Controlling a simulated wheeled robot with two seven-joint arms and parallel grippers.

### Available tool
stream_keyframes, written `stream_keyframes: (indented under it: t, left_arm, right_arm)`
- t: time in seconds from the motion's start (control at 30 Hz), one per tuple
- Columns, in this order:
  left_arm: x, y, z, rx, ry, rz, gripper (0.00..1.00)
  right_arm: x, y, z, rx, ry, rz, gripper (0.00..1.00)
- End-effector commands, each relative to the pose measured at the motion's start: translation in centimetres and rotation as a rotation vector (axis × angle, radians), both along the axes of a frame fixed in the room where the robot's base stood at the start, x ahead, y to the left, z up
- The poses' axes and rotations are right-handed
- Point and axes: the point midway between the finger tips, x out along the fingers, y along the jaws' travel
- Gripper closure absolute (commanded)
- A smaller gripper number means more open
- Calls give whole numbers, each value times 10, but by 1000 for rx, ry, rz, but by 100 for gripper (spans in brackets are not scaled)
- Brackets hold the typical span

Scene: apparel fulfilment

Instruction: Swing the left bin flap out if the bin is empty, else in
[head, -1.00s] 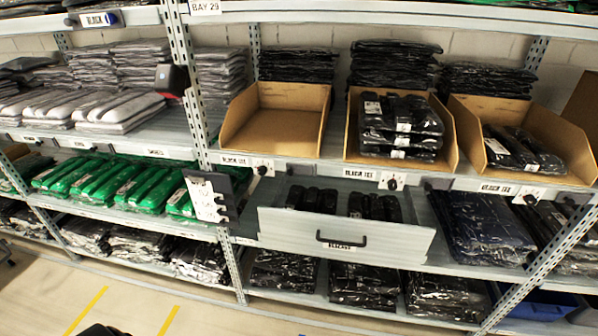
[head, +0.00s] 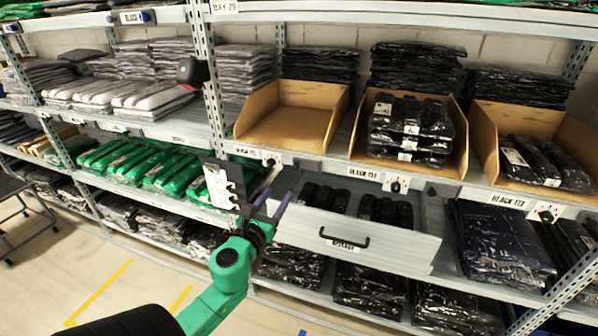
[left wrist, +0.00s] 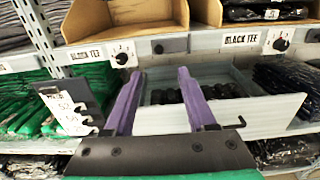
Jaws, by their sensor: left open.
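The left cardboard bin (head: 292,112) stands on the middle shelf, and its floor looks bare. Its front also shows in the left wrist view (left wrist: 125,28). Below it on the shelf edge is a small white plate with a dark knob (head: 269,159), also in the left wrist view (left wrist: 124,53); I cannot tell for sure whether this is the flap. My left gripper (head: 274,201), with purple fingers, is open and empty below that plate, in front of the drawer's left end. It also shows in the left wrist view (left wrist: 160,74). My right gripper is not in view.
A pulled-out drawer (head: 350,245) with dark packs juts out below the bins. A dark bracket with a white card (head: 220,188) sticks out left of my gripper. The middle bin (head: 452,165) and right bin (head: 482,120) hold black packs.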

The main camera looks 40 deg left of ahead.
Motion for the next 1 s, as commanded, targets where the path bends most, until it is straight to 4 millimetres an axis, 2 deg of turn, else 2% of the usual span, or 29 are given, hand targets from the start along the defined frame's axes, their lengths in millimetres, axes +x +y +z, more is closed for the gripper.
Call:
stream_keyframes:
  t: [0.2,0.4,0.5,0.63,0.87,0.9,0.97,1.0]
  left_arm:
    - [51,18,5,-2,-5,2,44]
    - [98,35,2,-6,-4,3,44]
    - [114,41,0,-8,-3,2,44]
    - [126,44,0,-7,0,2,44]
    - [127,44,0,-8,1,0,44]
    - [127,44,0,-8,1,0,51]
    - [127,44,0,-8,1,0,74]
    - [127,44,0,-9,0,1,89]
  right_arm:
    - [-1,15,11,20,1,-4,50]
    - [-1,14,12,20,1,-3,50]
    - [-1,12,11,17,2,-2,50]
    - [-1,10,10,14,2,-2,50]
    - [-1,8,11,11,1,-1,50]
    - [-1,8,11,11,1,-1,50]
    - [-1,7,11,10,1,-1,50]
    - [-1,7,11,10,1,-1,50]
